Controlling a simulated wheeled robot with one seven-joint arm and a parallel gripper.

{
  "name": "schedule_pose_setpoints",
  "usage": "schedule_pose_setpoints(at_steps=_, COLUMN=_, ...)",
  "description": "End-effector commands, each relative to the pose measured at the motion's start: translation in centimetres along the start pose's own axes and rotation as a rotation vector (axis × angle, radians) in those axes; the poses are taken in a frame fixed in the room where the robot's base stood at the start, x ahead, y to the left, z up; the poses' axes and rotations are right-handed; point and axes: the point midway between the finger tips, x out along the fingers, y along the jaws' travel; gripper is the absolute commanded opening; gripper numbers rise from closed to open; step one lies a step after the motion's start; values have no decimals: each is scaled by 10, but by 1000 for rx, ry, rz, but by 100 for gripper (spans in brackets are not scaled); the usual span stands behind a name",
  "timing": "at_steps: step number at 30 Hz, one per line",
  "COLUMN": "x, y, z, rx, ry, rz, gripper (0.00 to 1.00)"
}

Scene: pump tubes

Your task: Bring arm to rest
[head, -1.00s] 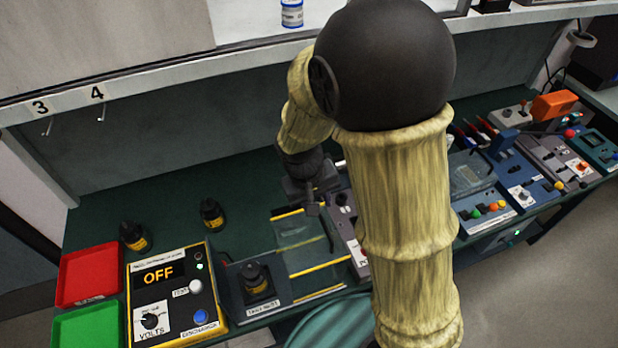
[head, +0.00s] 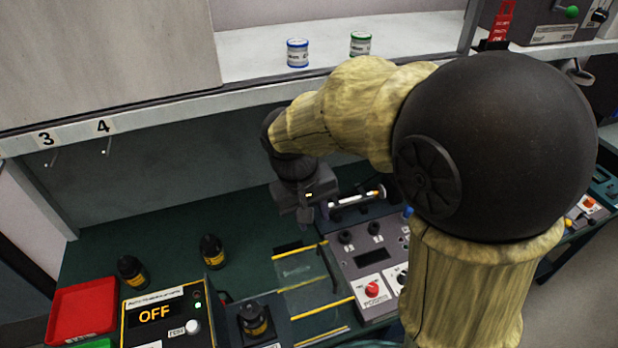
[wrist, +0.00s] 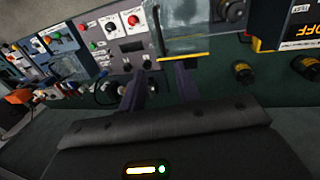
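My gripper (head: 318,212) hangs over the dark green bench, left of my arm's big dark elbow joint. It is above and behind the grey control panel with a red button (head: 372,290). In the wrist view the two fingers (wrist: 160,82) stand apart with nothing between them. My arm in its pale yellow sleeve bends up and over from the lower right and hides part of the bench.
A shelf (head: 240,82) runs above the bench, with a blue-banded can (head: 297,53) and a green-banded can (head: 360,44). Black bottles (head: 212,251), an "OFF" meter (head: 157,314) and a red tray (head: 84,310) stand at left. Bench behind the bottles is clear.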

Motion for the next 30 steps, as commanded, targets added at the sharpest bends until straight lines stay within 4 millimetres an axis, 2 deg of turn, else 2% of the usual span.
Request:
schedule_pose_setpoints(at_steps=5, x=2, y=1, z=1, rx=3, ry=0, rz=-3, gripper=32)
schedule_pose_setpoints(at_steps=8, x=10, y=8, z=4, rx=18, ry=5, rz=-20, gripper=32)
schedule_pose_setpoints(at_steps=14, x=46, y=36, z=26, rx=102, ry=48, rz=-96, gripper=32)
schedule_pose_setpoints(at_steps=21, x=90, y=71, z=64, rx=243, ry=146, rz=-158, gripper=32)
schedule_pose_setpoints(at_steps=25, x=102, y=81, z=79, rx=294, ry=185, rz=-161, gripper=32)
schedule_pose_setpoints(at_steps=30, x=105, y=85, z=84, rx=308, ry=201, rz=-160, gripper=32)
